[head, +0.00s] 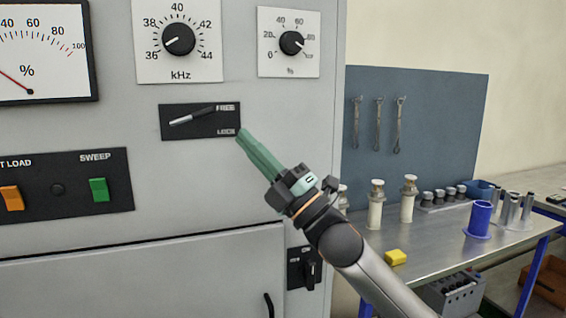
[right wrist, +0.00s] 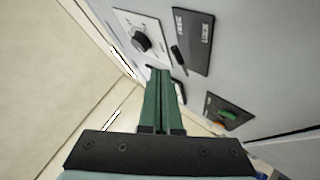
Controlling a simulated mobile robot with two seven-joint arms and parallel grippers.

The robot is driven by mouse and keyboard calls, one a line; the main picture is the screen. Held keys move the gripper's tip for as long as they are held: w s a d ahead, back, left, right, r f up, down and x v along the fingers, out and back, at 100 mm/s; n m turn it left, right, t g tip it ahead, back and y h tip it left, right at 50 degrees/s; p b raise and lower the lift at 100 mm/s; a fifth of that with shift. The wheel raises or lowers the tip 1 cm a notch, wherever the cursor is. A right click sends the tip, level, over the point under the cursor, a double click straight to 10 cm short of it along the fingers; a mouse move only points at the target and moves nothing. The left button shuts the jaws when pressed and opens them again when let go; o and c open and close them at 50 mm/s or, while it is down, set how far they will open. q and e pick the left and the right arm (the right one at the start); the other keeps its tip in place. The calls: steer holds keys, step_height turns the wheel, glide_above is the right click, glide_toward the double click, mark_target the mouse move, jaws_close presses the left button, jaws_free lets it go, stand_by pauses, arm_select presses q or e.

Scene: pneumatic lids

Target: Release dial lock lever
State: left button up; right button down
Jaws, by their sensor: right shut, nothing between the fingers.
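The lock lever (head: 191,116) sits on a small black plate (head: 178,131) marked FREE and LOCK on the front of the grey cabinet. The lever lies nearly level, its bright grip toward the left and its dark end toward the FREE mark. My right gripper (head: 243,135) is shut and empty. Its green fingertips are just right of the plate, near the LOCK mark; I cannot tell whether they touch the panel. The shut fingers also show in the right wrist view (right wrist: 160,74). The kHz dial (head: 179,39) is above the plate. My left gripper is out of view.
A smaller dial (head: 292,43) is at upper right. A switch plate (head: 58,213) with orange and green rockers is at lower left. Right of the cabinet, a metal workbench (head: 440,231) holds a blue cylinder (head: 480,219) and a yellow block (head: 396,257).

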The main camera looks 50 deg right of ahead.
steer(key=shift+s+d+f+b, duration=0.15)
steer(key=shift+s+d, duration=0.15)
steer(key=shift+s, duration=0.55)
steer(key=shift+s+d+f+b, duration=0.15)
steer(key=shift+s+d, duration=0.15)
steer(key=shift+s, duration=0.6)
steer(key=shift+s+d+f+b, duration=0.15)
steer(key=shift+s+d, duration=0.15)
steer(key=shift+s, duration=0.55)
